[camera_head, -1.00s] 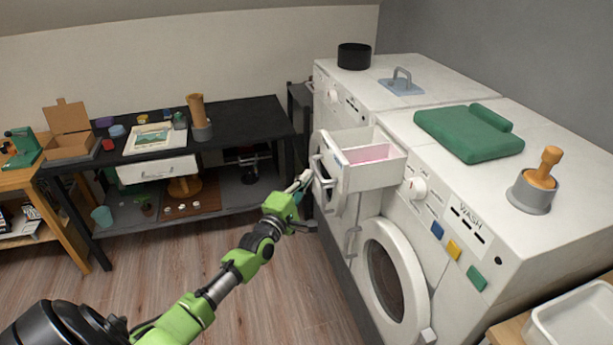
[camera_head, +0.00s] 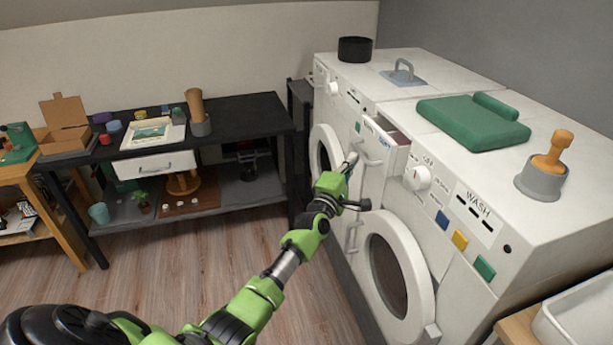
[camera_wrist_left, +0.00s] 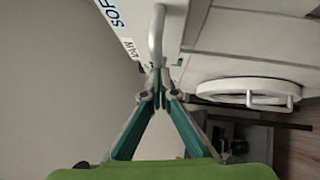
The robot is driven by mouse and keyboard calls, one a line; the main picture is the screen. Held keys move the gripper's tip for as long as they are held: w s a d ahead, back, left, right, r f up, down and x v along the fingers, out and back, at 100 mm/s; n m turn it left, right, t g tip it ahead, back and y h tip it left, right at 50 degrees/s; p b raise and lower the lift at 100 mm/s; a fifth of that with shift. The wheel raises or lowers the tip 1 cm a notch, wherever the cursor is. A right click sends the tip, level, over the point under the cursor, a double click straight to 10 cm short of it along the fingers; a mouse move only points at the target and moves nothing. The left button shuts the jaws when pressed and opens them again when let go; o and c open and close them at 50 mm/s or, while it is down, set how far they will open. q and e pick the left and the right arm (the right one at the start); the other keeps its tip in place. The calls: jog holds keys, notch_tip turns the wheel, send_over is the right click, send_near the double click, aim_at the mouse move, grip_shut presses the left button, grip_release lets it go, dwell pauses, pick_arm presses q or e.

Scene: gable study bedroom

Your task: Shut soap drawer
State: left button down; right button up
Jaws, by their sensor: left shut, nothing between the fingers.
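The soap drawer (camera_head: 397,156) is a white drawer in the upper front of the right-hand washing machine (camera_head: 455,185). It stands out a little, with a narrow strip of its inside visible at the top. Its bar handle (camera_head: 367,150) is on the front. My left gripper (camera_head: 352,160) is shut and empty, with its tips at or very near the handle; touching is hard to tell. In the left wrist view, the fingertips (camera_wrist_left: 160,80) meet just below the grey handle (camera_wrist_left: 156,35), beside the white drawer front with lettering. My right gripper is out of view.
A round washer door (camera_head: 397,265) is below the drawer, and another machine stands behind. A black workbench (camera_head: 250,115) stands left; the wooden floor between is clear.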

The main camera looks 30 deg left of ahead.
aim_at(366, 158)
pick_arm(q)
jog(key=w+d+b, duration=0.1)
jog(key=w+d, duration=0.1)
jog(key=w, duration=0.1)
jog(key=shift+d+f, duration=0.1)
jog(key=shift+d, duration=0.3)
jog(key=shift+r, duration=0.2)
